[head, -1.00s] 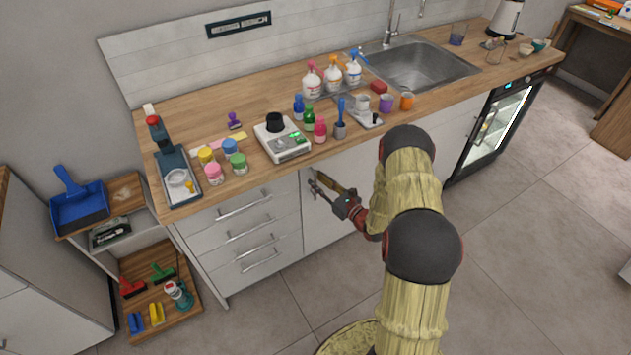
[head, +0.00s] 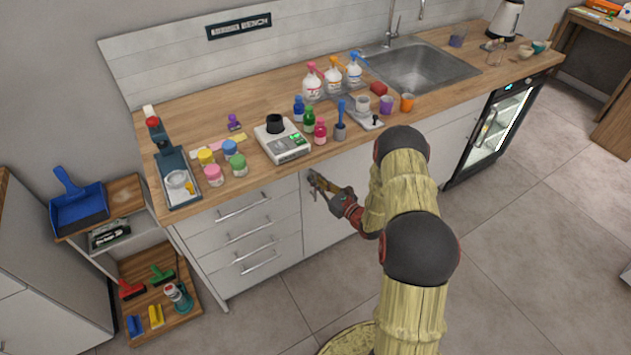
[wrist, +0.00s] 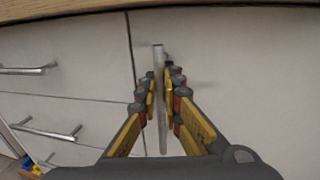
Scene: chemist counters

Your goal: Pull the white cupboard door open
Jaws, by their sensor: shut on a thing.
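The white cupboard door (head: 335,224) is the flat front just right of the drawers, under the wooden counter. It also fills the right of the wrist view (wrist: 235,70). It looks closed, flush with the drawer fronts. Its upright metal bar handle (wrist: 159,95) runs between my fingers in the wrist view. My gripper (head: 320,186) is at the door's upper left, in front of it. In the wrist view my gripper (wrist: 161,88) is shut on the handle, with a finger on each side. In the head view the fingers mostly hide the handle.
White drawers (head: 245,238) with bar handles are left of the door. The wooden counter (head: 262,95) overhangs above, bearing bottles, jars and a scale (head: 282,140). A glass-fronted fridge (head: 492,130) is at the right. The floor (head: 520,250) in front is clear.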

